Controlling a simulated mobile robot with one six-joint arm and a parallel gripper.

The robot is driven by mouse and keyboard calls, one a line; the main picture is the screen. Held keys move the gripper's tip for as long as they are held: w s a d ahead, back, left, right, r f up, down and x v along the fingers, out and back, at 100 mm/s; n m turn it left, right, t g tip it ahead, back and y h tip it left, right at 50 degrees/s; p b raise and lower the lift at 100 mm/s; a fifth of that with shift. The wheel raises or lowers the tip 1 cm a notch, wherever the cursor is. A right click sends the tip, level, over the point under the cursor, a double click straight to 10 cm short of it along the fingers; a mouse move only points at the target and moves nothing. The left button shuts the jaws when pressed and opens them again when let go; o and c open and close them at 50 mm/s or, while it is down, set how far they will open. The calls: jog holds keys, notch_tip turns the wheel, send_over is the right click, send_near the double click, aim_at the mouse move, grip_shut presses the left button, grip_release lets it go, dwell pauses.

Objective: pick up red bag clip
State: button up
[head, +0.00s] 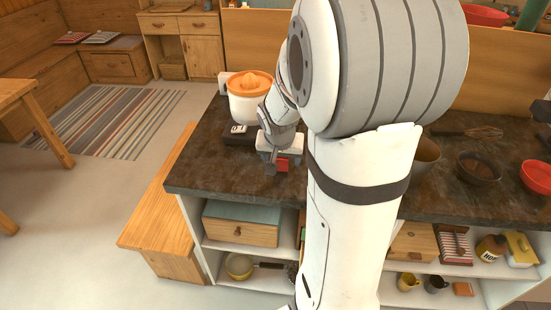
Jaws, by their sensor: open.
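A small red thing (283,165), likely the red bag clip, shows at the fingers of my gripper (274,169), low over the dark countertop (215,173) near its front edge. My gripper points down and is open. The red thing is small and partly covered by the gripper, so I cannot tell whether it lies between the fingers or beside them, or whether they touch it.
A white and orange citrus juicer (249,103) stands behind my gripper, with a small dark box (238,131) in front of it. Bowls (478,167) and a whisk (483,131) are on the right. The counter left of my gripper is clear.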

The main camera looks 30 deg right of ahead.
aim_at(280, 161)
jog(key=x, duration=0.4)
jog(key=shift+w+a+f, duration=0.1)
jog(key=shift+a+f, duration=0.05)
jog(key=shift+a, duration=0.1)
jog(key=c, duration=1)
